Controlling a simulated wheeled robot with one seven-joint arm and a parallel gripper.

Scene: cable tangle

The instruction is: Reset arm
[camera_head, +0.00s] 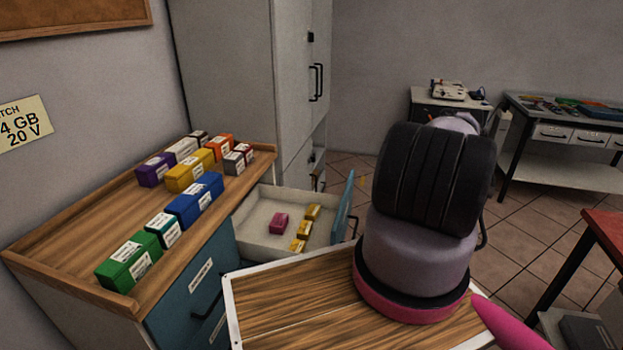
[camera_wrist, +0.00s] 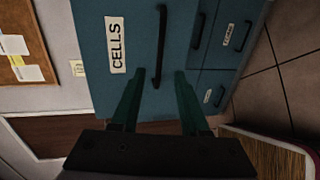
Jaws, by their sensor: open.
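My gripper (camera_wrist: 158,100) shows in the wrist view with its two dark green fingers spread apart and nothing between them. Beyond the fingers is the teal front of a drawer labelled CELLS (camera_wrist: 117,45), with a dark bar handle (camera_wrist: 160,48). The wrist picture is turned sideways. In the head view my arm rises at the right of centre, and its gripper is not visible there. I cannot tell how far the fingers are from the drawer front.
A wooden-topped cabinet (camera_head: 75,220) at left holds several coloured boxes. Its open drawer (camera_head: 262,240) holds a pink box (camera_head: 279,223) and yellow boxes (camera_head: 304,230). A white-edged wooden board (camera_head: 290,305) lies in front.

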